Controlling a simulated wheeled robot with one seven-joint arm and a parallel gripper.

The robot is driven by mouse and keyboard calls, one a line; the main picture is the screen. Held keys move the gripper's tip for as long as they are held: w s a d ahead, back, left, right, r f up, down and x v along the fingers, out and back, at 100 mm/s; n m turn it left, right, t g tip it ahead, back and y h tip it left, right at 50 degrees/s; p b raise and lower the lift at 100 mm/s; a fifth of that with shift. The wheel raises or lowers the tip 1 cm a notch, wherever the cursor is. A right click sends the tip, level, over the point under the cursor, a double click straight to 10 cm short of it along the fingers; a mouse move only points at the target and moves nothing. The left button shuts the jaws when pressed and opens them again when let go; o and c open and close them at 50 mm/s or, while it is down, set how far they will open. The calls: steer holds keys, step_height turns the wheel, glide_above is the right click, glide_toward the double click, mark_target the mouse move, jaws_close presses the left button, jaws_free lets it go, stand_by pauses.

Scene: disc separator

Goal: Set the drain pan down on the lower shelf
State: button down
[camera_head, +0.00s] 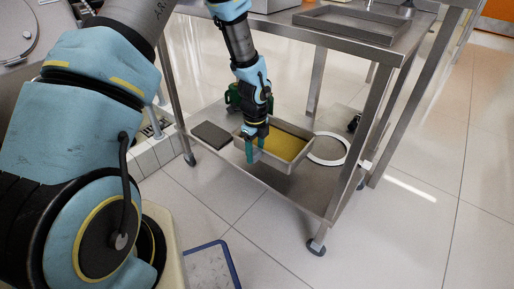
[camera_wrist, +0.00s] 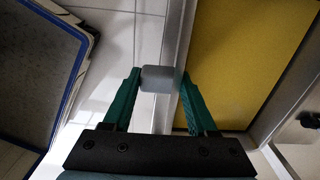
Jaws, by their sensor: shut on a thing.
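The drain pan (camera_head: 306,150) is a shallow grey metal pan with yellow contents. It is over the middle of the lower shelf (camera_head: 310,188) of the steel cart. I cannot tell whether its base touches the shelf. My gripper (camera_head: 254,153) points down at the pan's near left side. In the wrist view, the green fingers of my gripper (camera_wrist: 160,80) are shut on a grey tab at the pan's rim. The pan's yellow inside (camera_wrist: 245,60) fills the right of that view.
A white ring (camera_head: 345,148) lies on the shelf right of the pan, and a dark flat plate (camera_head: 212,136) lies left of it. The top shelf (camera_head: 405,42) and cart legs (camera_head: 366,120) stand around. A blue-edged mat or tray (camera_head: 232,262) is on the floor in front.

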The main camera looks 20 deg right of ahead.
steer(key=shift+s+d+f+m, duration=0.2)
steer(key=shift+d+f+m, duration=0.05)
steer(key=shift+d+m, duration=0.1)
step_height(320, 180, down, 4)
steer(key=b, duration=0.4)
steer(key=shift+r, duration=0.1)
steer(key=shift+f+b, duration=0.9)
steer(key=shift+f, duration=0.55)
steer(key=shift+w+a+r+p, duration=0.1)
steer(key=shift+p, duration=0.25)
steer(key=shift+f, duration=0.35)
stand_by(0.4)
steer(key=shift+c, duration=0.6)
jaws_free()
